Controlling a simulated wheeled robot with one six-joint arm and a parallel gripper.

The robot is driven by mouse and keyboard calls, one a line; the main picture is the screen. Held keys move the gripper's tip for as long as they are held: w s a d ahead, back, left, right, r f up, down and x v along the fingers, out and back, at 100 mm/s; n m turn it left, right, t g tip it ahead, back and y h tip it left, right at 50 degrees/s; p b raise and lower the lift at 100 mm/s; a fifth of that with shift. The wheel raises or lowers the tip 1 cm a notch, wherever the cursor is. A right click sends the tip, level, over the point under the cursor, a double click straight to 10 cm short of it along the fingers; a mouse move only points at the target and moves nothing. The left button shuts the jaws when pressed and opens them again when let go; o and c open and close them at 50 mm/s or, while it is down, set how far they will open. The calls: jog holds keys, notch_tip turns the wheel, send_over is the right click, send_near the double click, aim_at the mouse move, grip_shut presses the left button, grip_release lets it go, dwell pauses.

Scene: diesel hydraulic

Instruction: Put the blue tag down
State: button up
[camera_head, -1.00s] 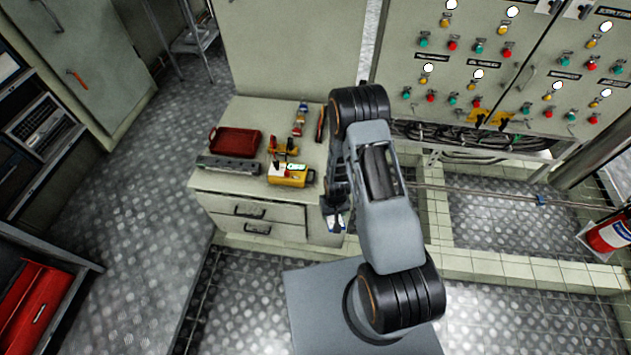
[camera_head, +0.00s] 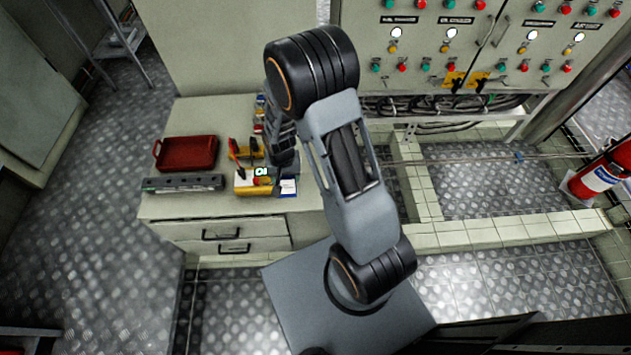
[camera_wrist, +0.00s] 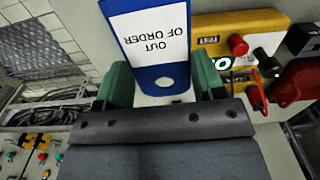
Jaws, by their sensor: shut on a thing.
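The blue tag (camera_wrist: 145,75) has a white label reading "OUT OF ORDER", upside down in the wrist view. My gripper (camera_wrist: 160,80) is shut on it, with a green finger at each side of its holed end. In the head view the tag (camera_head: 288,187) shows as a small white and blue piece over the front right part of the grey-green cabinet top (camera_head: 228,206). It is just right of the yellow tester (camera_head: 243,188). My arm hides most of the gripper there. I cannot tell whether the tag touches the top.
A red tray (camera_head: 186,154) and a dark grey bar (camera_head: 183,183) lie left of the tester. Red- and yellow-handled tools (camera_head: 240,152) lie behind it. A control panel (camera_head: 430,45) stands behind to the right, and a fire extinguisher (camera_head: 600,175) at far right.

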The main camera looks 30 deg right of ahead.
jog(key=shift+w+d+f, duration=0.1)
jog(key=shift+d+f, duration=0.1)
jog(key=shift+d, duration=0.1)
jog(key=w+d+f, duration=0.1)
jog(key=d+f, duration=0.1)
jog(key=d, duration=0.1)
jog(key=w+d+f+b, duration=0.1)
jog(key=w+d+f, duration=0.1)
jog(key=d+f, duration=0.1)
jog(key=w+d+f, duration=0.1)
jog(key=d+f, duration=0.2)
jog(key=d, duration=0.2)
jog(key=shift+w+d+f+b, duration=0.1)
jog(key=shift+w+d+b, duration=0.1)
jog(key=shift+w+b, duration=0.15)
jog(key=shift+d+f, duration=0.25)
jog(key=shift+f, duration=0.1)
jog(key=shift+w+d+f+b, duration=0.15)
jog(key=shift+f+b, duration=0.15)
jog(key=shift+f, duration=1.4)
